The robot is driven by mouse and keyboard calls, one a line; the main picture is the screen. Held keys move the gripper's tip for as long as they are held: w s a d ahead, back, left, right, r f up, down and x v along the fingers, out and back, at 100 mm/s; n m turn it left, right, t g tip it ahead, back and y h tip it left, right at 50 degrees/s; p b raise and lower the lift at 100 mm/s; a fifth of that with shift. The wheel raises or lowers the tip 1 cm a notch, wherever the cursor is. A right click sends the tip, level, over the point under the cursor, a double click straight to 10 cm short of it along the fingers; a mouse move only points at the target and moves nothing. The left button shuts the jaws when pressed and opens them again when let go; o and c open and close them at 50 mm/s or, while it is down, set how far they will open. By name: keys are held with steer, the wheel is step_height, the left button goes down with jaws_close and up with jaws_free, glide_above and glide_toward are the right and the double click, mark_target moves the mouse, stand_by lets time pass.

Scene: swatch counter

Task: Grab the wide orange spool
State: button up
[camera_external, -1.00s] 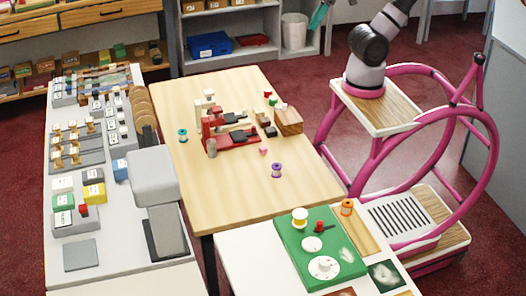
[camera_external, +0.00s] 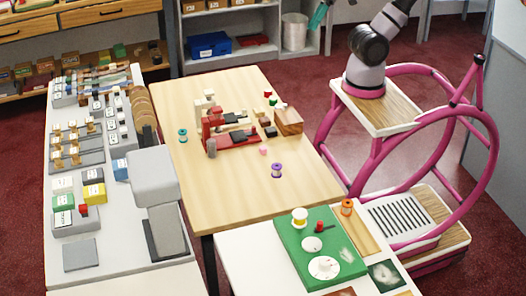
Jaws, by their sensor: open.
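The orange spool (camera_external: 347,207) stands upright on the white table at the front, just right of the green board's far corner. It is small in the picture, and its full width is hard to judge. My gripper (camera_external: 318,17) shows only in part, as a teal piece at the top edge. It is far from the orange spool, high up, and nothing shows in it. Most of my arm between its base and the gripper is out of the picture.
A yellow-and-white spool (camera_external: 299,218) and a red-knobbed piece stand on the green board (camera_external: 345,266). A purple spool (camera_external: 277,170) and a teal spool (camera_external: 183,135) are on the wooden table (camera_external: 228,200). A grey scanner-like block (camera_external: 155,178) stands left.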

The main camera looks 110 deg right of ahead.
steer(key=shift+o, duration=0.5)
